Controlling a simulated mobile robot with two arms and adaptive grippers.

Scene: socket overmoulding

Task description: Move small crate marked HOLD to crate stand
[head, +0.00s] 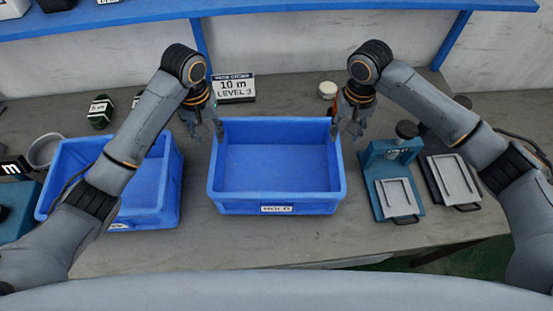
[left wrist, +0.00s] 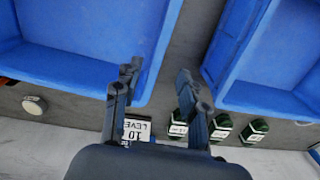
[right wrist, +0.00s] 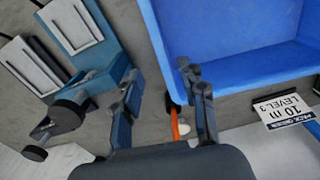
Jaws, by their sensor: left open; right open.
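The small blue crate marked HOLD (head: 275,200) stands upright and empty on the grey bench in the middle of the head view, its label on the front wall. My left gripper (head: 207,136) is open at the crate's left side wall, near the back corner. In the left wrist view that wall (left wrist: 160,45) runs between the fingers (left wrist: 160,80). My right gripper (head: 346,132) is open at the right side wall. In the right wrist view that wall (right wrist: 157,45) also runs between the fingers (right wrist: 163,90). I cannot tell whether fingers touch it. I cannot identify a crate stand.
A second blue crate (head: 165,200) stands close on the left, behind my left arm. A teal fixture (head: 388,180) and a dark fixture (head: 452,178) stand on the right. A sign (head: 234,88) is behind the HOLD crate. A blue shelf (head: 300,8) crosses above.

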